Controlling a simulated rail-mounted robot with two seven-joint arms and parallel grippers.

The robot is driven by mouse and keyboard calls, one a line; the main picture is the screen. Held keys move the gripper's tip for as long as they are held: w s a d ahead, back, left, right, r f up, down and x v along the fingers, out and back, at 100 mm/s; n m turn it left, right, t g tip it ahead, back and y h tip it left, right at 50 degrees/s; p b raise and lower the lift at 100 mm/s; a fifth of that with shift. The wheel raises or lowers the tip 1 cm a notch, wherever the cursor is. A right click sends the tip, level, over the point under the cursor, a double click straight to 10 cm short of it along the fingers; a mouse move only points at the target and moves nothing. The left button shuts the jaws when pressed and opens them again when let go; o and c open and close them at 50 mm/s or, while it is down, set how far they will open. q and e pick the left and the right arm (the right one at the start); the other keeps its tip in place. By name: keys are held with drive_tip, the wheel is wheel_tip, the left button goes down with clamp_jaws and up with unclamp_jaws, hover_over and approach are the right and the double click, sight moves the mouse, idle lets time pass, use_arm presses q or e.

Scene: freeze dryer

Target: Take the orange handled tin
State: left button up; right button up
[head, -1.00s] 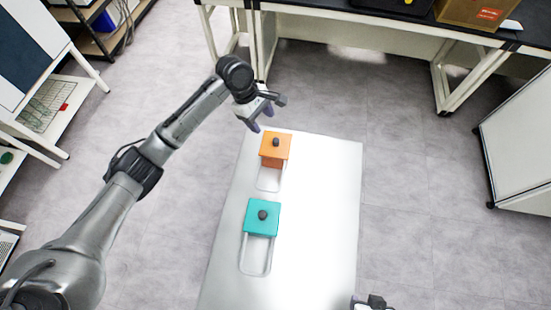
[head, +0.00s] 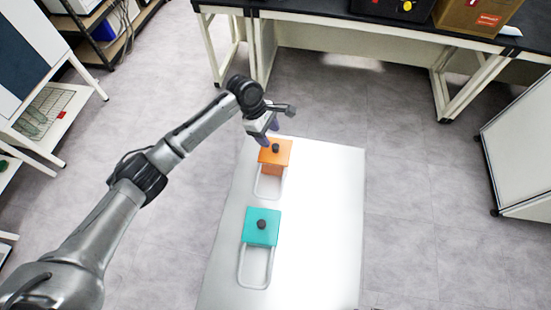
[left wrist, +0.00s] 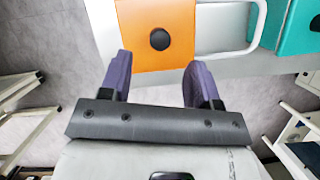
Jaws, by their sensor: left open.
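The orange tin (head: 281,158) has a dark round knob on top and a pale loop handle (head: 268,188) on its near side. It stands at the far end of a white table (head: 320,220). In the left wrist view the orange tin (left wrist: 160,50) and its knob lie ahead, between the lines of the two fingers. My left gripper (head: 267,134) is open and empty, just at the far left edge of the tin; its purple fingers also show in the left wrist view (left wrist: 157,85). Whether a fingertip touches the tin cannot be told. My right gripper is not in view.
A teal tin (head: 263,229) with a similar knob and loop handle stands nearer on the same table. The right half of the tabletop is clear. A black-topped bench (head: 370,18) stands beyond, and a white cabinet (head: 515,155) at the right.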

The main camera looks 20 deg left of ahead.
sight(275, 145)
use_arm(q)
drive_tip(key=shift+b+x, duration=0.5)
drive_tip(key=shift+x, duration=2.05)
drive_tip(key=shift+a, duration=0.15)
drive_tip(key=shift+c, duration=0.4)
clamp_jaws()
